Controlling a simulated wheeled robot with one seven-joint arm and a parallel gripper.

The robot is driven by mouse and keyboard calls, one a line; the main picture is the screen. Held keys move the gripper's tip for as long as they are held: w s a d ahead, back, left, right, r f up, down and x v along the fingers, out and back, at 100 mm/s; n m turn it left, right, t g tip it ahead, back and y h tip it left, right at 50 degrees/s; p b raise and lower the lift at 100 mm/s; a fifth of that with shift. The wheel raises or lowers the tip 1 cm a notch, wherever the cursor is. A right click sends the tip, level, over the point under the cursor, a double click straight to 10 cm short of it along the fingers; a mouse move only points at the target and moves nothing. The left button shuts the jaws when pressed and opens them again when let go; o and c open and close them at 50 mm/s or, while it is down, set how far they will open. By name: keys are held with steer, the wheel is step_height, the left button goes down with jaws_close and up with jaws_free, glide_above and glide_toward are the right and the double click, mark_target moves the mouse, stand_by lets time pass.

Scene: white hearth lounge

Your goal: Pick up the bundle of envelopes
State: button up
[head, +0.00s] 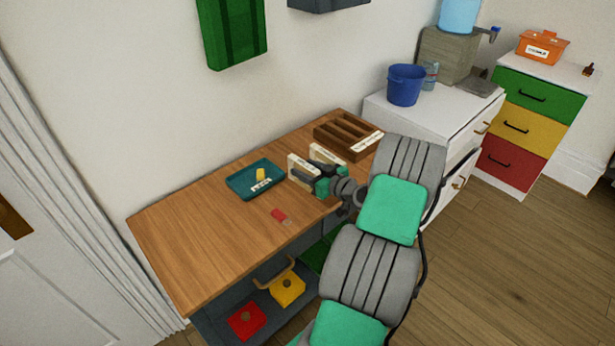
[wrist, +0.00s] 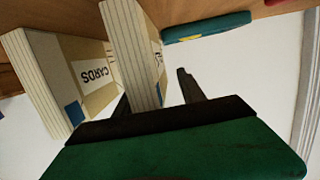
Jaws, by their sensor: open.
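Two cream upright bundles with striped edges stand side by side on the wooden desk. The left bundle (head: 303,171), likely the envelopes, also shows in the wrist view (wrist: 132,50), its label mostly hidden. The other bundle (head: 328,152) reads "CARDS" in the wrist view (wrist: 92,74) and has a blue patch. My gripper (head: 313,168) is open at the bundles. In the wrist view its dark fingers (wrist: 157,92) lie either side of the unread bundle, one in the gap beside the cards bundle. I cannot tell whether they touch it.
A teal tray (head: 239,189) with a yellow item stands left of the bundles. A brown compartment organizer (head: 326,138) with a white label is behind and right. A small red item (head: 279,215) lies near the desk's front. The left part of the desk (head: 190,230) is clear.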

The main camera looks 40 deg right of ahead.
jaws_close()
stand_by(0.3)
steer(key=shift+r, duration=0.15)
stand_by(0.3)
